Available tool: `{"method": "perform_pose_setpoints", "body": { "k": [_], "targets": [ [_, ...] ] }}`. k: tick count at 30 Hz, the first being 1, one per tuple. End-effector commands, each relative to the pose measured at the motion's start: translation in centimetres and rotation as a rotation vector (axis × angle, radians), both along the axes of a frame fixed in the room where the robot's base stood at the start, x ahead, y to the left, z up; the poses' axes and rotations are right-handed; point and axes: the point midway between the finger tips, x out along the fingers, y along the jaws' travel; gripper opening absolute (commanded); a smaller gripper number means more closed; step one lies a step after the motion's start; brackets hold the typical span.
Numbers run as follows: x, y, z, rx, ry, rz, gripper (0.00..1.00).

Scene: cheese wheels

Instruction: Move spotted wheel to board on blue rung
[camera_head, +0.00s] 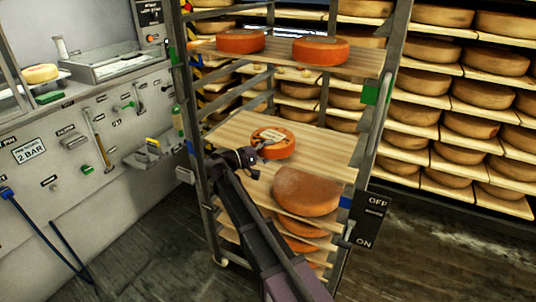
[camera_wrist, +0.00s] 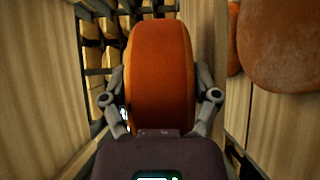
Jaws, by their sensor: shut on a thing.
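My gripper (camera_head: 256,156) is shut on an orange wheel (camera_head: 273,143) with a pale patch on its top. In the wrist view my gripper (camera_wrist: 161,100) has a finger on each side of this wheel (camera_wrist: 160,75), whose orange side fills the middle. I see no clear spots on it. A larger brown wheel (camera_head: 307,190) lies nearer the front right, apart from the held one. It partly shows in the wrist view (camera_wrist: 280,45).
Two orange wheels (camera_head: 240,41) (camera_head: 320,50) lie on the board above, by a green mark (camera_head: 370,93). More wheels (camera_head: 305,225) sit lower. Metal rack posts (camera_head: 372,120) stand close on both sides. The board is bare left of the held wheel.

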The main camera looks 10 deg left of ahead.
Motion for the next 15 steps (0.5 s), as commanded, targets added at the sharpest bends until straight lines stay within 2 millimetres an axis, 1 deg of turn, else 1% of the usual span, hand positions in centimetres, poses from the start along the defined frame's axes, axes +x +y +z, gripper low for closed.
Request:
{"method": "perform_pose_setpoints", "body": {
  "k": [7,9,15],
  "targets": [
    [1.5,-0.5,0.1,-0.003,-0.004,-0.001,0.17],
    [1.4,-0.5,-0.6,-0.003,-0.004,0.000,0.17],
    [1.4,-0.5,-1.6,-0.003,-0.004,0.000,0.17]
  ]
}}
